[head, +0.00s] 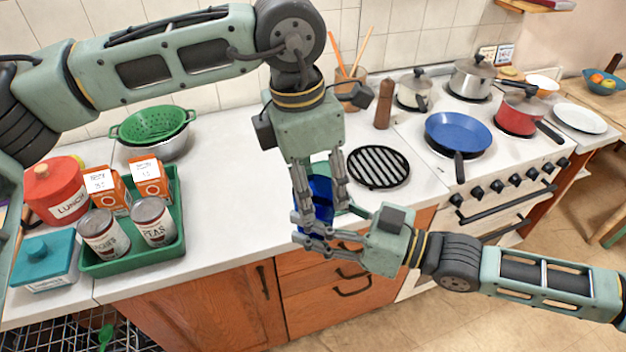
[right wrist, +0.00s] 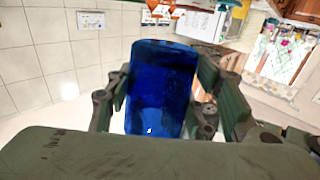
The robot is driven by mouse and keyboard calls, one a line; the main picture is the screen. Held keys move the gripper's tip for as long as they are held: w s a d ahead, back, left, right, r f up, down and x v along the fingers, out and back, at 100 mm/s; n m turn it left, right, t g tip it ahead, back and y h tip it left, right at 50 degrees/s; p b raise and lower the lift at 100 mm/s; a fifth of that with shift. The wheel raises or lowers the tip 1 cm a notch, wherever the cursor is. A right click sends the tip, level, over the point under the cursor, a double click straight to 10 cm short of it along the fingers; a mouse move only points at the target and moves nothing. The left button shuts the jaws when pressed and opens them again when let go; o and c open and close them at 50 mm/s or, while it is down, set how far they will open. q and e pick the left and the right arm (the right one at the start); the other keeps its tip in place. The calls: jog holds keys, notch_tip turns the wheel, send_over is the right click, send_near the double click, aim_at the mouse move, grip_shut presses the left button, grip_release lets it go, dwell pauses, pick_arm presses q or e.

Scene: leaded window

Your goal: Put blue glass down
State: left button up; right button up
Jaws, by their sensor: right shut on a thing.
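The blue glass (head: 321,190) is in the middle of the head view, over the front part of the white counter, and partly hidden by fingers. In the right wrist view the deep blue glass (right wrist: 160,88) stands between the fingers. My right gripper (head: 312,232) comes in from the right and is shut on the glass. My left gripper (head: 320,190) points down from above, its fingers spread on either side of the glass. I cannot tell whether they touch it, or whether the glass base meets the counter.
The white counter (head: 236,190) is clear left of the grippers. A black round rack (head: 378,167) lies to their right, before a brown mill (head: 384,104) and the stove with a blue pan (head: 458,132). A green tray (head: 182,248) with cans and cartons stands left.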

pick_arm(q)
jog(key=shift+w+a, duration=0.1)
jog(key=c, duration=0.6)
pick_arm(e)
jog(key=shift+r, duration=0.1)
pick_arm(q)
jog(key=shift+c, duration=0.6)
pick_arm(e)
jog(key=o, duration=1.5)
jog(key=shift+o, duration=0.2)
jog(key=shift+d, duration=0.1)
